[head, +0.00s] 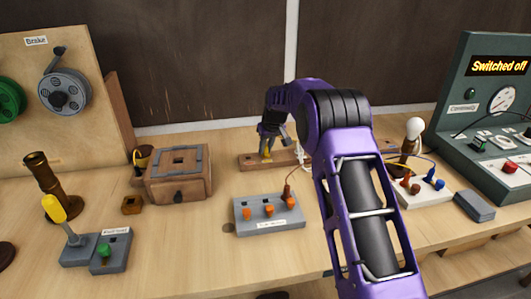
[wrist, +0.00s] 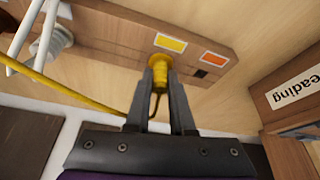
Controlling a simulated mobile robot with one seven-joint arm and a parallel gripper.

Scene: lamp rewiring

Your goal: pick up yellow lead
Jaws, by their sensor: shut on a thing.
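The yellow lead has a ribbed yellow plug (wrist: 160,68) and a yellow cable (wrist: 70,92) running off to the left in the wrist view. My gripper (wrist: 161,78) is shut on the plug, with one finger on each side. The plug is at a wooden strip (wrist: 120,30), beside a yellow label; I cannot tell whether it is seated or just clear. In the head view my gripper (head: 268,150) is over the strip (head: 248,163) at the back of the bench, and a little yellow shows between the fingers.
A grey block with orange sockets (head: 270,226) stands in front of the strip. A wooden box (head: 178,187) is to the left. White rods (wrist: 30,35) are near in the wrist view.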

